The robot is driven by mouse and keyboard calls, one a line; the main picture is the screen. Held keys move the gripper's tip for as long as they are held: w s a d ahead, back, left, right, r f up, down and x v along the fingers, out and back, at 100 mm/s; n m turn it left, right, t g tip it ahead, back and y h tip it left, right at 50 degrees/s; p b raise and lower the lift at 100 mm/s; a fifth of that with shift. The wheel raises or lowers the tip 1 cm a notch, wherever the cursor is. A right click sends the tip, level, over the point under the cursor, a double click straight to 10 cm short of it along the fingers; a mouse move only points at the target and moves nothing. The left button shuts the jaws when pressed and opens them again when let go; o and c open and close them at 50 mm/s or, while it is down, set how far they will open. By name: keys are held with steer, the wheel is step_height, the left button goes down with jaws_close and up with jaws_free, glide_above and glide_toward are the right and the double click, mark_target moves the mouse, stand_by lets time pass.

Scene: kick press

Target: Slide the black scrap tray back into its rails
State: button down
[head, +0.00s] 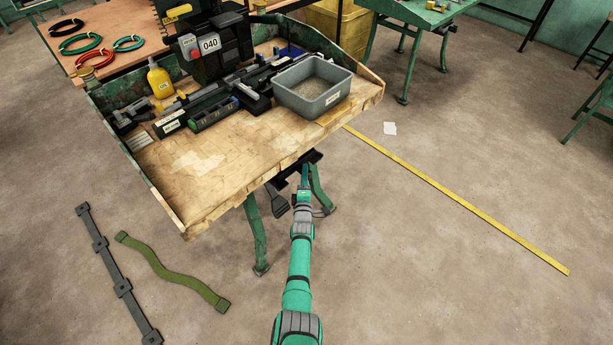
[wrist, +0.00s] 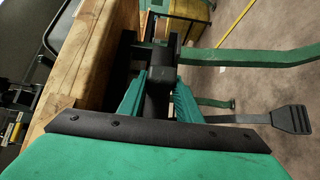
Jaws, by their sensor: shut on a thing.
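The black scrap tray (head: 313,157) shows as a dark piece just under the front edge of the wooden bench top. My gripper (head: 304,176) reaches it from below the bench edge. In the wrist view my gripper's two green fingers (wrist: 159,84) are closed on both sides of a dark part of the black tray (wrist: 164,56). The bench hides most of the tray in the head view. The rails cannot be made out in either view, and I cannot tell how far the tray sits in them.
The wooden bench top (head: 225,165) overhangs my gripper. A black foot pedal (head: 277,200) hangs left of my gripper, near the green bench legs (head: 256,235). A grey bin (head: 313,88) stands on the bench. A dark strip (head: 118,270) and green strap (head: 170,270) lie on the floor at left.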

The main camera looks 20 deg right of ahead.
steer(key=shift+w+a+r, duration=0.1)
steer(key=shift+w, duration=0.25)
stand_by(0.3)
steer(key=c, duration=1.2)
jaws_free()
steer(key=shift+o, duration=1.1)
steer(key=shift+a, duration=0.1)
steer(key=shift+s+d, duration=0.15)
steer(key=shift+d, duration=0.1)
steer(key=shift+a+f, duration=0.1)
steer(key=shift+f, duration=0.3)
steer(key=shift+s+a, duration=0.1)
steer(key=v, duration=0.6)
steer(key=shift+s, duration=0.4)
